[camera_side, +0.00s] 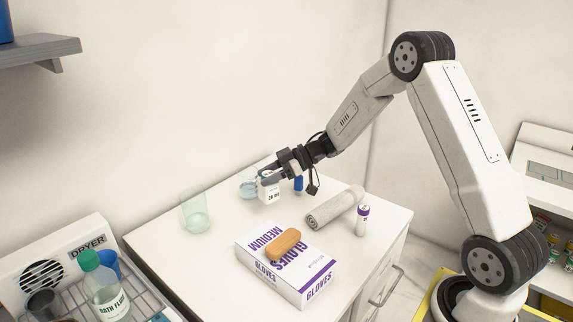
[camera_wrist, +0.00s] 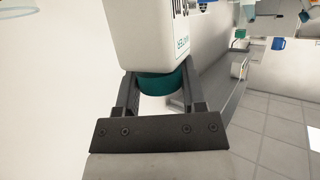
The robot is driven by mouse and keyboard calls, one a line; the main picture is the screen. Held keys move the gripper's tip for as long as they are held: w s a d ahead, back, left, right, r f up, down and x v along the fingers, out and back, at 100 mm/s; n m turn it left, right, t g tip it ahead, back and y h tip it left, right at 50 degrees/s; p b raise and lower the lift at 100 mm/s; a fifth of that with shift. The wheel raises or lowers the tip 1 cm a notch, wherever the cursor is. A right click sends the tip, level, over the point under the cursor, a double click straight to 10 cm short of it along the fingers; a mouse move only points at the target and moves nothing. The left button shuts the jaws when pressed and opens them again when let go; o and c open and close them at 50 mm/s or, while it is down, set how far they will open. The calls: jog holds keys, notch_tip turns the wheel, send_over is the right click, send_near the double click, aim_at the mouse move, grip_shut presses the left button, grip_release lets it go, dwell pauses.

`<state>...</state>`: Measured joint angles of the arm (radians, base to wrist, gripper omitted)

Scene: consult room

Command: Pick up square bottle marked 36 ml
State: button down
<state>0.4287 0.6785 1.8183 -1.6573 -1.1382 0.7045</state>
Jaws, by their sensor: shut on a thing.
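A white square bottle (camera_side: 271,192) with dark print is at the back part of the white table, below my gripper (camera_side: 268,177) in the side view. The print there looks like a number and "ml", too small to read surely. In the wrist view the bottle (camera_wrist: 160,35) has a white body and a teal cap (camera_wrist: 160,86). The label is cut off by the top edge. My gripper (camera_wrist: 158,82) is shut on the bottle at its cap end, one finger on each side. I cannot tell whether its base touches the table.
A light blue vessel (camera_side: 247,188) and a blue object (camera_side: 298,184) stand close beside the bottle. A clear glass (camera_side: 195,215), a glove box (camera_side: 285,270) with an orange-brown block (camera_side: 283,243), a grey roll (camera_side: 333,208) and a purple-capped tube (camera_side: 362,221) are on the table.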

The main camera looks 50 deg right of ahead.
jog(key=s+r, duration=0.4)
jog(key=s, duration=0.5)
jog(key=shift+a, duration=0.4)
jog(key=shift+s, duration=0.1)
jog(key=shift+r, duration=0.1)
